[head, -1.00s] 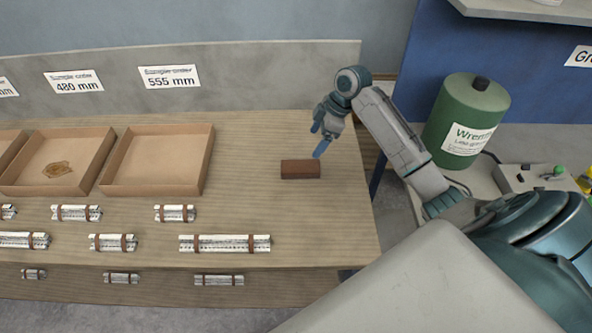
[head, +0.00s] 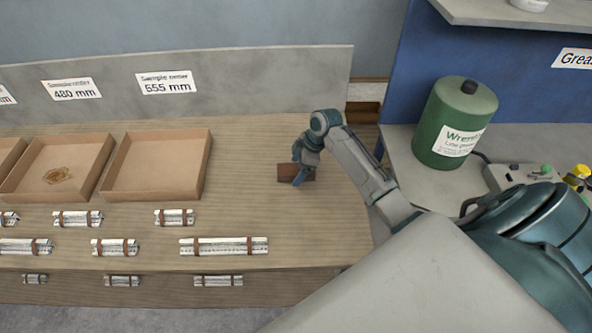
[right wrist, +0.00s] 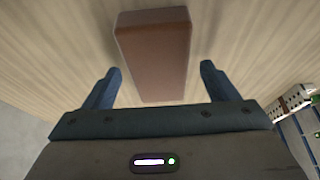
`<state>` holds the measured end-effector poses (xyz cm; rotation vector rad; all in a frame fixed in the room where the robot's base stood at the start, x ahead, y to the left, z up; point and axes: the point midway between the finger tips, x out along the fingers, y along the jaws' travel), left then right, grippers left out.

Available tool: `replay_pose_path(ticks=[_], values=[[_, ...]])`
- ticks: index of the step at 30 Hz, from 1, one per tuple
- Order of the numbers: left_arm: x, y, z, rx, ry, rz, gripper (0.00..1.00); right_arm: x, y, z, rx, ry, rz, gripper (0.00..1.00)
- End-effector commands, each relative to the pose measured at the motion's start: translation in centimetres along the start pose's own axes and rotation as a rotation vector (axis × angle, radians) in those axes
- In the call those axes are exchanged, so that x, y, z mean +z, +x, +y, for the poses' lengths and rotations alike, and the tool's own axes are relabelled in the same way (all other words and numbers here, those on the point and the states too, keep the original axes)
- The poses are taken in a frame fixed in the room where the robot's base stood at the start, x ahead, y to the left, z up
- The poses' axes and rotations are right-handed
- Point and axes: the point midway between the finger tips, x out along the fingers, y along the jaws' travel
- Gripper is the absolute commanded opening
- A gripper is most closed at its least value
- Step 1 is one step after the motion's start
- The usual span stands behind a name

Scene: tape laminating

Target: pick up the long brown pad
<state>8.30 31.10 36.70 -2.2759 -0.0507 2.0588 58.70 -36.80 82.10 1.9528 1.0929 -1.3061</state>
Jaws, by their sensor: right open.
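The long brown pad (head: 285,173) lies on the wooden table, to the right of the cardboard trays. It also shows in the right wrist view (right wrist: 155,52), its near end between the fingers and its length running away from the gripper. My right gripper (head: 299,176) is open above and beside the pad in the head view, hiding part of it. In the right wrist view the two blue fingers of the right gripper (right wrist: 160,80) stand wide apart, one on each side of the pad, with gaps to it. My left gripper is not in view.
Cardboard trays (head: 154,193) stand at the left of the table; one holds a brown stain-like piece. Several silver wrapped bundles (head: 224,246) lie in rows along the front. A green canister (head: 445,130) stands on the right bench. The table around the pad is clear.

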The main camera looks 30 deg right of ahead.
Motion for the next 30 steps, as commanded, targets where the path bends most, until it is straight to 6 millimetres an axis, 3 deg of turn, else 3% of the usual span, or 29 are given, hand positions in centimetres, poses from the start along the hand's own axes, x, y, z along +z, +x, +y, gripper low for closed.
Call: replay_pose_path(ticks=[4, 11, 23, 30], values=[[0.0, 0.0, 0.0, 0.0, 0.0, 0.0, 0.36, 0.0, 0.0, 0.0, 0.0, 0.0, 0.0, 0.78], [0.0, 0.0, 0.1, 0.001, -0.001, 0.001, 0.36, 0.0, 0.0, 0.0, 0.0, 0.0, 0.0, 0.33], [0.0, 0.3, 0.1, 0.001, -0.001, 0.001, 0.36, -0.1, -0.4, 0.1, 0.001, -0.002, 0.0, 0.31], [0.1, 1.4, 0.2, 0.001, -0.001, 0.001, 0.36, -1.0, -2.6, 0.1, 0.003, -0.003, 0.001, 0.31]])
